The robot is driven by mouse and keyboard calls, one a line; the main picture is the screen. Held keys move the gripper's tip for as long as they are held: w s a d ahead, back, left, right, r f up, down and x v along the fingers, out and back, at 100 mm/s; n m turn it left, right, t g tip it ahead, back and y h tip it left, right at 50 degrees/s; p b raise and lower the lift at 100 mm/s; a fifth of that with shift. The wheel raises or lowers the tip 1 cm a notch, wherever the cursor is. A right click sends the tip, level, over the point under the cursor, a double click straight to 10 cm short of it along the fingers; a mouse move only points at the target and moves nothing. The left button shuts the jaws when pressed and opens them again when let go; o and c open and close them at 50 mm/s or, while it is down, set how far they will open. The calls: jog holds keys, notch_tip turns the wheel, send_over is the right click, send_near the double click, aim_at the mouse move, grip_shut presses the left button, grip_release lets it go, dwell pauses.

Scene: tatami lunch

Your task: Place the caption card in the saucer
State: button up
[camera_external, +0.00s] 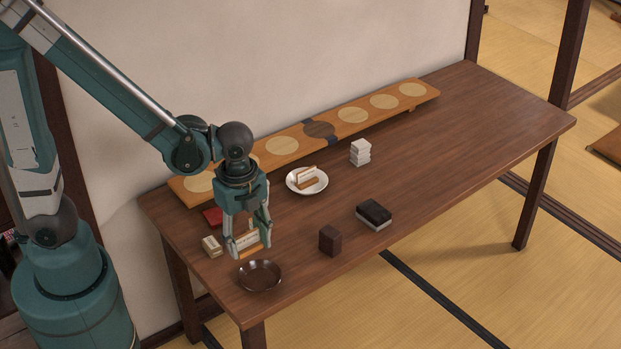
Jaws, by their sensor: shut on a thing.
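My gripper (250,246) points down near the table's front left and is shut on a small white piece with an orange-brown lower edge, which looks like the caption card (248,240). The fingers hide part of it. A dark brown, shiny round saucer (260,288) lies empty on the table just in front of my gripper. The held card is behind the saucer's rim in the picture; I cannot tell its height over the table. A white round plate (293,186) farther back holds a similar white and brown piece (307,177).
A long wooden board (280,146) with round pale spots runs along the back. A cream block (211,246) and a red item (213,216) lie left of my gripper. A white stack (360,152), a dark brown block (330,240) and a black-and-grey block (374,214) stand rightward. The table's right side is clear.

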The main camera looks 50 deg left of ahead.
jog(key=shift+s+r, duration=0.15)
jog(key=shift+s, duration=0.1)
jog(key=b, duration=0.2)
send_near(251, 284)
dwell(0.5)
dwell(0.3)
jog(key=shift+f+b, duration=0.5)
jog(key=shift+f, duration=1.55)
jog(key=shift+f+b, duration=0.3)
jog(key=o, duration=0.9)
jog(key=shift+c, duration=0.2)
jog(key=shift+r, duration=0.15)
